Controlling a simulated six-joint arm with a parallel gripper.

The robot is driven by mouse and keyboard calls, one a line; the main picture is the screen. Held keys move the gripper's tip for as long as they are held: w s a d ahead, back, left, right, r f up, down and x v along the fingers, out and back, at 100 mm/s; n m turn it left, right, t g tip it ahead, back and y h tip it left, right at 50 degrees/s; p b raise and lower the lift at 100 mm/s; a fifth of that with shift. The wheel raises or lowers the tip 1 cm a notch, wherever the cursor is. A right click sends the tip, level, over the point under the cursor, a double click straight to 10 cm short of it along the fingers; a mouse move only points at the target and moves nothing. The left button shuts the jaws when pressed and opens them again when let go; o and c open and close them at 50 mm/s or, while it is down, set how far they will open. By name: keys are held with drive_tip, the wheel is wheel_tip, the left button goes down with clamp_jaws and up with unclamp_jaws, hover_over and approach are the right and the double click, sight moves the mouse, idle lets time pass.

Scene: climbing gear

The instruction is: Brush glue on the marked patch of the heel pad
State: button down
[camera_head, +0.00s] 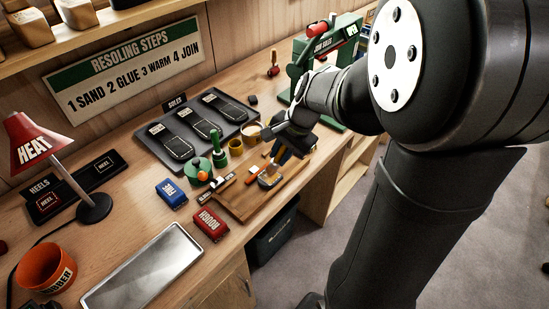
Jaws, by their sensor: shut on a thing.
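Two dark heel pads, each with a red-outlined patch and a HEEL label, lie on the black HEELS mat (75,187) at the left; one heel pad (47,202) is nearer and the other heel pad (105,163) is farther back. My gripper (277,160) is over the wooden board at the centre, far to the right of the pads. It is shut on what looks like a brush (270,179), with its pale end pointing down close to the board; the grip itself is partly hidden. An open tin (251,133), perhaps the glue, stands just behind my gripper.
The wooden board (238,204) carries small tools. Green bottles (218,151), a blue block (171,193) and a red ROUGH block (211,222) stand nearby. The soles tray (150,138) is behind. The red HEAT lamp (35,140) rises beside the heels. A metal tray (145,270) lies in front.

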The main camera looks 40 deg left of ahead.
drive_tip(key=shift+s, duration=2.15)
drive_tip(key=shift+s+r, duration=0.15)
wheel_tip(320, 180, up, 8)
